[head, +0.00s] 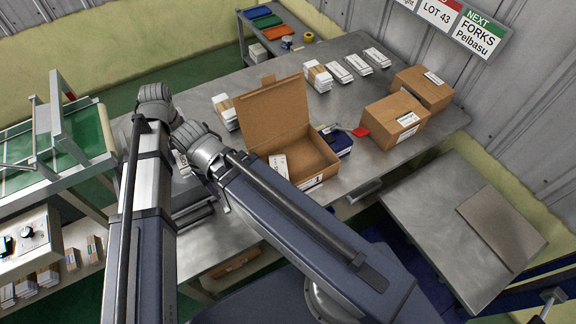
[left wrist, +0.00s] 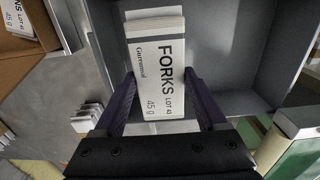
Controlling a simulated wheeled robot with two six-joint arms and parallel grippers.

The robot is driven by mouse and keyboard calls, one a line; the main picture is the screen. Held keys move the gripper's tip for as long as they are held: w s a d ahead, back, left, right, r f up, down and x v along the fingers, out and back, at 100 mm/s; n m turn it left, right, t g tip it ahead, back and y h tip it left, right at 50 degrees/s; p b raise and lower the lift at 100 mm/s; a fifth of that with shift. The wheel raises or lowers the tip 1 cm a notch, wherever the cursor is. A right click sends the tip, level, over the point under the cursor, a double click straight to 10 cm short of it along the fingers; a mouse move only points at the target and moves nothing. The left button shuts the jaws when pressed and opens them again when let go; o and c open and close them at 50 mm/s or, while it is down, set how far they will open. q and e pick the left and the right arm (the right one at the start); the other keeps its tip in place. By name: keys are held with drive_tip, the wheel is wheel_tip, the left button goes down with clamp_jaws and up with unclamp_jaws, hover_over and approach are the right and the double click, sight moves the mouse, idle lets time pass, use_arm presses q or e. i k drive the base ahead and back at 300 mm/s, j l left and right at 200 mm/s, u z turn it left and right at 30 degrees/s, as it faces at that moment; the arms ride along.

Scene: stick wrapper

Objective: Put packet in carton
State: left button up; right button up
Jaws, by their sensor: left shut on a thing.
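A white packet (left wrist: 160,70) marked FORKS, LOT 43, 45 g stands between the two dark fingers of my left gripper (left wrist: 160,80), which is shut on it. Behind the packet is a grey, walled tray-like space (left wrist: 235,45). The open brown carton (head: 318,158) stands on the steel table with its lid raised; a white packet (head: 279,166) shows inside. At the upper left of the left wrist view, the carton (left wrist: 30,62) shows with a white packet in it. In the head view my arm hides the left fingertips and held packet.
Closed brown boxes (head: 392,118) stand right of the carton, near a red-handled tool (head: 360,132). White stacks (head: 318,76) line the table's back. A green conveyor (head: 50,150) is at left. A lower steel table (head: 440,215) with a flat brown sheet (head: 505,230) is at right.

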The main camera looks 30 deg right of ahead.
sight(307, 161)
drive_tip(key=k+l+z, duration=0.1)
drive_tip(key=k+z, duration=0.25)
drive_tip(key=k+l+z, duration=0.15)
drive_tip(key=z, duration=0.2)
drive_tip(key=i+l+z, duration=0.2)
drive_tip(key=l+z, duration=0.2)
drive_tip(key=l, duration=0.15)
drive_tip(key=i, duration=0.25)
